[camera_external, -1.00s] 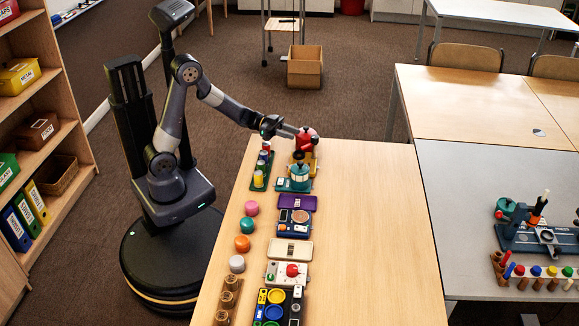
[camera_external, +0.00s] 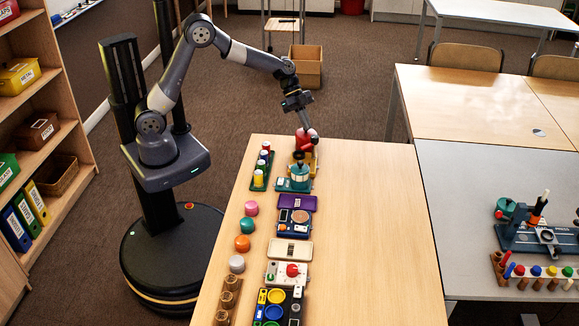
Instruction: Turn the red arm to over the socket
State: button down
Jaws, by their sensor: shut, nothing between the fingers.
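My gripper (camera_external: 304,124) points down at the top of the red part and is shut with nothing held. Its fingertips overlap the red part in the picture, and I cannot tell whether they touch it.
A green rack (camera_external: 259,182) with several coloured cylinders stands left of the red part. A purple box (camera_external: 297,202), coloured knobs and other devices line the table's left side. The table's right half (camera_external: 375,230) is clear. A grey table (camera_external: 470,185) with a blue fixture stands to the right.

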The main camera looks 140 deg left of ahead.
aim_at(307, 145)
jog(key=b+x, duration=0.1)
jog(key=x, duration=0.9)
jog(key=shift+s+f, duration=0.1)
jog(key=s, duration=0.3)
jog(key=shift+s, duration=0.6)
jog(key=shift+s+r+m+h+p, duration=0.3)
jog(key=shift+m+h+p, duration=0.3)
jog(key=shift+p, duration=1.05)
jog(key=p, duration=0.1)
jog(key=m+p, duration=0.1)
jog(key=p, duration=0.1)
jog(key=shift+s+r+m+h, duration=0.15)
jog(key=shift+r+m+h, duration=0.05)
jog(key=shift+m+h, duration=0.1)
jog(key=m+p, duration=0.1)
jog(key=p, duration=0.1)
jog(key=h+p, duration=0.1)
jog(key=shift+s+m+g+p, duration=0.3)
jog(key=shift+s+m+p, duration=0.05)
jog(key=shift+m, duration=0.05)
jog(key=shift+s+a+f+p, duration=0.15)
jog(key=shift+s+p, duration=0.15)
jog(key=shift+p, duration=0.55)
jog(key=shift+s+a+f+p, duration=0.15)
jog(key=shift+s+p, duration=0.1)
jog(key=shift+p, duration=0.3)
jog(key=shift+w, duration=0.15)
